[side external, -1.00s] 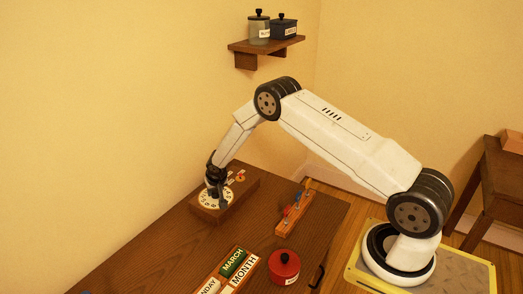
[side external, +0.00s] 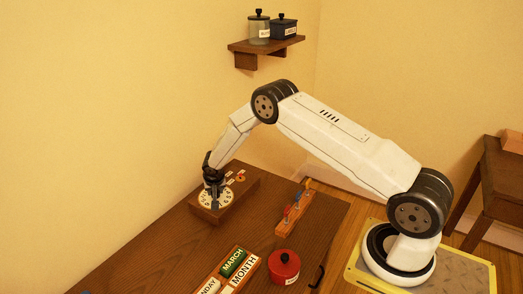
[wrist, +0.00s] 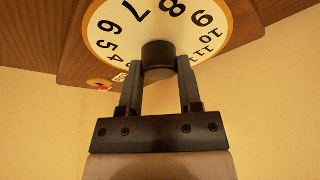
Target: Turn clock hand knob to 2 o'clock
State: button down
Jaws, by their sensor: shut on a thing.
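The clock dial (side external: 204,203) is a cream disc with black numerals on a wooden block at the far end of the desk. In the wrist view the dial (wrist: 107,27) shows numerals from about 4 to 11; the rest is cut off or covered. The dark round clock hand knob (wrist: 158,54) stands at its middle. My gripper (wrist: 160,70) is shut on the knob, one finger at each side. In the side view my gripper (side external: 211,186) points down over the dial. I cannot make out the clock hand or its reading.
On the desk are a rack with coloured pegs (side external: 293,209), a red lidded pot (side external: 284,267) and a MONTH tile holder (side external: 243,268). A shelf (side external: 266,48) with two jars is on the wall above.

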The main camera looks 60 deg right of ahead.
jog(key=shift+c, duration=1.4)
grip_release()
jog(key=shift+v, duration=3.85)
jog(key=shift+r, duration=0.1)
